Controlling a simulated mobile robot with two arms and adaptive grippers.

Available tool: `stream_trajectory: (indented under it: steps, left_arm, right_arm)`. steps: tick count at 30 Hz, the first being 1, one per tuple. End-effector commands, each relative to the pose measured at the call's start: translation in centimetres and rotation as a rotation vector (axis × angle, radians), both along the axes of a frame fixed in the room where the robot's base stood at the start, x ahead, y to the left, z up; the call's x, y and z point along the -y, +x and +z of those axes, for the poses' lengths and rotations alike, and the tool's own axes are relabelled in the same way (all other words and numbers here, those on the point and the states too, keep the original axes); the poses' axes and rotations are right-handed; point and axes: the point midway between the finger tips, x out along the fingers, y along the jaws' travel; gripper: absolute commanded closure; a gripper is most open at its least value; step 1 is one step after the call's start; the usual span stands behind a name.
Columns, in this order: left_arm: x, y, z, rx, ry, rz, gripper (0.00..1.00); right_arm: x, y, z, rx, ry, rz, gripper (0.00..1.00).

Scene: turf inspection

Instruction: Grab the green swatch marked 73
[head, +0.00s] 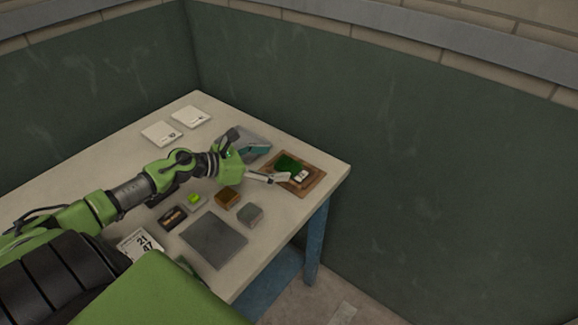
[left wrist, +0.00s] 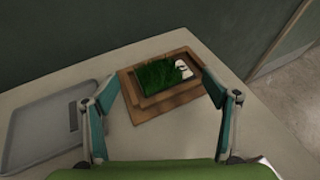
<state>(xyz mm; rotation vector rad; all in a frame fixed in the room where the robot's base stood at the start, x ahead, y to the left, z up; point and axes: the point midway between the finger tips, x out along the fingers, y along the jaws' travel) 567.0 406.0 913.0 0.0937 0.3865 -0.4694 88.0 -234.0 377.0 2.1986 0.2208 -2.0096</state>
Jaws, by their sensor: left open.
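The green swatch (head: 288,162) lies on a brown wooden tray (head: 316,184) near the table's far right corner. It has a white label whose mark is too small to read. In the left wrist view the swatch (left wrist: 157,76) sits ahead of my fingers, tilted slightly on the wooden tray (left wrist: 150,112). My left gripper (head: 276,163) is open and empty, just left of the tray in the head view. In the left wrist view its fingers (left wrist: 160,78) stand wide apart, framing the swatch, with no contact seen. My right gripper is not in view.
A grey tray (left wrist: 42,128) lies left of the wooden one. White cards (head: 162,133), a brown block (head: 228,197), a grey-green block (head: 250,214), a dark grey plate (head: 213,241) and a numbered card (head: 140,244) share the table. A wall runs behind.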

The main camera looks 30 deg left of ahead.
Motion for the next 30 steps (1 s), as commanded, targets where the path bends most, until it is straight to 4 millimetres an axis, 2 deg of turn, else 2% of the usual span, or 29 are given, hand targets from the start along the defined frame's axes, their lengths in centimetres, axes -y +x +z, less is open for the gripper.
stream_trajectory:
  steps: [5, 15, 26, 30]
  left_arm:
    - [0.2, 0.8, -0.4, 0.002, -0.004, 0.002, 0.21]
    - [1.3, 3.8, -2.2, 0.003, -0.003, 0.001, 0.21]
    - [1.6, 4.3, -2.7, 0.000, 0.000, 0.000, 0.21]
    - [1.6, 4.3, -2.7, 0.000, 0.000, 0.000, 0.50]
  right_arm:
    - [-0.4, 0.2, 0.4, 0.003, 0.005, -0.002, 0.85]
    - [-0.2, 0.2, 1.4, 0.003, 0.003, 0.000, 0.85]
    - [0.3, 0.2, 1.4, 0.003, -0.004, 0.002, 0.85]
    - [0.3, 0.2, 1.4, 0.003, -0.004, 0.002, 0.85]
